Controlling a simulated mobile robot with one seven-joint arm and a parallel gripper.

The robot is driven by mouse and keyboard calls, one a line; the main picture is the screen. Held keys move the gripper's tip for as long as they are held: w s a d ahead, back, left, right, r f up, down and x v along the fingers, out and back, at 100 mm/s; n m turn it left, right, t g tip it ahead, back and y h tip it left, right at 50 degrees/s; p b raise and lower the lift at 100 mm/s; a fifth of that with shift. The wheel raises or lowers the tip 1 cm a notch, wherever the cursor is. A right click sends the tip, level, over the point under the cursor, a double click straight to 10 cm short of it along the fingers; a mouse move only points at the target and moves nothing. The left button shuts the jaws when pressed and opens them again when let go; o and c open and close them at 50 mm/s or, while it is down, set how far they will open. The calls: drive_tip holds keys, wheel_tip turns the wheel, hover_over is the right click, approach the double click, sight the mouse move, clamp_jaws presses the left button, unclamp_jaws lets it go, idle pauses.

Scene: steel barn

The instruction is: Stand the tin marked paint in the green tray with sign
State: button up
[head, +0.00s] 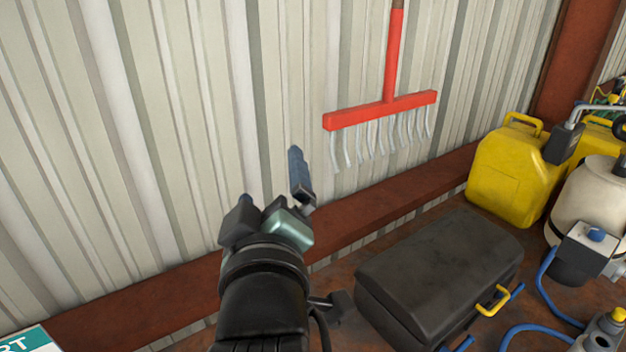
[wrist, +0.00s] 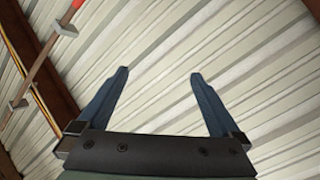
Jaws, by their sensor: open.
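My gripper (head: 300,175) is raised in front of the corrugated wall in the head view, with nothing at its fingers. In the wrist view my gripper (wrist: 158,95) has its two blue-grey fingers spread wide apart and empty, with the wall behind. No tin marked paint and no green tray show in either view. A corner of a green and white sign (head: 28,341) with the letters "RT" shows at the lower left of the head view.
A black toolbox (head: 435,265) with a yellow handle sits at lower right. A red rake (head: 380,108) hangs on the corrugated wall (head: 150,130).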

drive_tip(key=s+d+r+m+t, duration=0.1)
drive_tip(key=s+r+m+t, duration=0.2)
drive_tip(key=r, duration=0.5)
drive_tip(key=s+d+r+m+t+h, duration=0.1)
drive_tip(key=s+d+r+m+t, duration=0.1)
drive_tip(key=s+r, duration=0.3)
drive_tip(key=s+d+r+m+t+h, duration=0.1)
drive_tip(key=s+r+m+t, duration=0.3)
drive_tip(key=r, duration=0.7)
drive_tip(key=shift+d+r+m+t, duration=0.4)
drive_tip(key=shift+d+m, duration=0.1)
drive_tip(key=shift+d, duration=0.05)
drive_tip(key=shift+s, duration=0.1)
wheel_tip(320, 180, down, 5)
drive_tip(key=b, duration=0.4)
drive_tip(key=shift+b, duration=0.4)
